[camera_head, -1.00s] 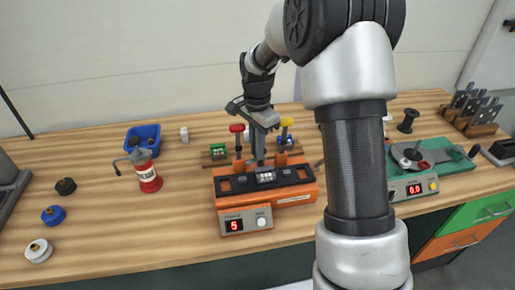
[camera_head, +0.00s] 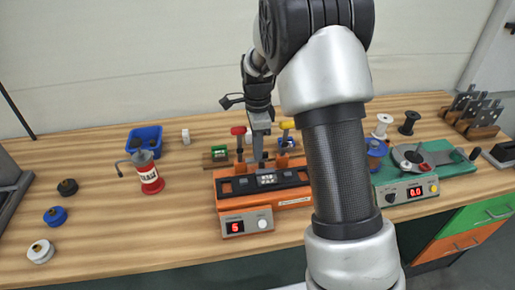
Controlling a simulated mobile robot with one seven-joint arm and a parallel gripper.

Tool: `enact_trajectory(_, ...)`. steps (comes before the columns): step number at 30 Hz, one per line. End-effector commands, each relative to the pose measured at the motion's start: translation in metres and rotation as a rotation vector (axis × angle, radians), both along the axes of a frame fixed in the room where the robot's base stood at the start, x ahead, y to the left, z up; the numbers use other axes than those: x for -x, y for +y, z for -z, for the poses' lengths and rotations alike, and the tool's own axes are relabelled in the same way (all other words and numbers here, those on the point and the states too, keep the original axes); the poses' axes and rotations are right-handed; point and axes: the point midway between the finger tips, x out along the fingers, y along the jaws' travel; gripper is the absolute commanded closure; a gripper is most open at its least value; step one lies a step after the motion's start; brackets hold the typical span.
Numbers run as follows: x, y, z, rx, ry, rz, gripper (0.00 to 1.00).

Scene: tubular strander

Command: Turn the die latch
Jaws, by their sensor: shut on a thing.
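The orange strander unit (camera_head: 290,201) stands mid-bench, with a black top and a small die block with pale markings (camera_head: 266,180). My gripper (camera_head: 261,158) points down at the back middle of this unit, between a red-knobbed lever (camera_head: 238,131) and a yellow-knobbed lever (camera_head: 287,125). Its fingers are shut at the spot of the die latch, just behind the die block. The latch itself is too small and too covered by the fingers to make out clearly.
A red canister (camera_head: 149,178) and blue bin (camera_head: 146,138) stand left. Several spools (camera_head: 55,215) lie at the far left. A green-based machine (camera_head: 450,165) stands right of my arm. The bench front left of the orange unit is clear.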

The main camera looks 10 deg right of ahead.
Motion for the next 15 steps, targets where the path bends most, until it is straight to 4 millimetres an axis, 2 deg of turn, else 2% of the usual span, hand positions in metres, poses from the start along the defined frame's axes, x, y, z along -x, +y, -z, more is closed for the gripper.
enact_trajectory(8,-0.0011,-0.0009,-0.0012,0.000,-0.004,0.004,1.00)
enact_trajectory(9,-0.0011,-0.0009,-0.0012,0.000,-0.004,0.004,0.86)
enact_trajectory(11,-0.0010,-0.0009,-0.0011,0.000,-0.003,0.003,0.76)
enact_trajectory(12,-0.0009,-0.0008,-0.0010,0.000,-0.003,0.003,0.72)
enact_trajectory(15,-0.0006,-0.0006,-0.0007,0.000,-0.002,0.002,0.72)
